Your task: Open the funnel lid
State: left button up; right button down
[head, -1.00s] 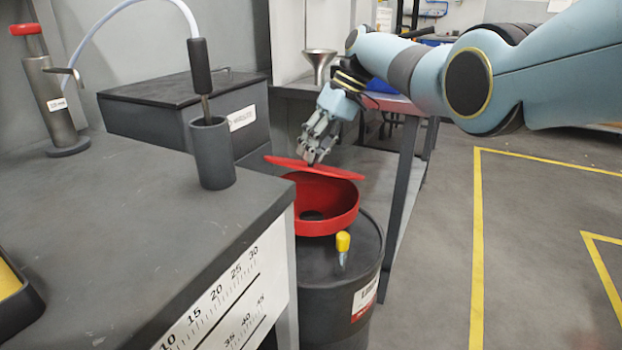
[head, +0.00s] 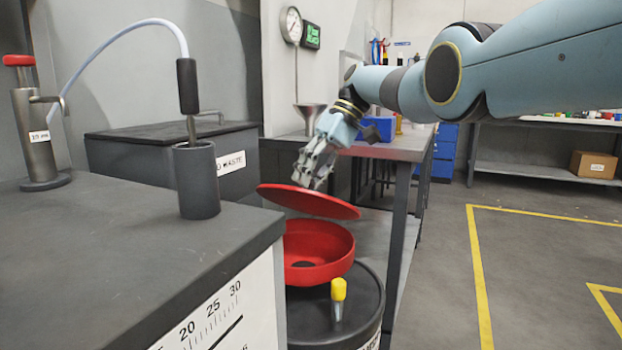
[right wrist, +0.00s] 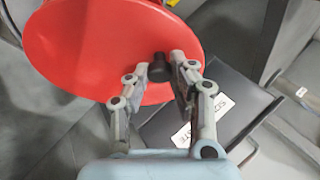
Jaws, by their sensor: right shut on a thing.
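The red funnel (head: 320,262) sits on top of a dark drum (head: 318,320). Its round red lid (head: 308,203) is above the bowl, tilted, with a gap that shows the inside of the funnel and its dark hole. My right gripper (head: 316,184) is at the lid's upper side. In the right wrist view the lid (right wrist: 95,45) is a large red disc, and the fingers of my right gripper (right wrist: 165,66) are closed on its small black knob (right wrist: 159,66). My left gripper is out of view.
A yellow-capped piece (head: 338,292) stands on the drum in front of the funnel. A dark bench (head: 120,260) with a grey cup (head: 198,185) is at the left. A grey table (head: 395,147) stands behind. The floor at the right is clear.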

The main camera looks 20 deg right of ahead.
jog(key=c, duration=1.1)
grip_release()
notch_tip(320, 180, up, 10)
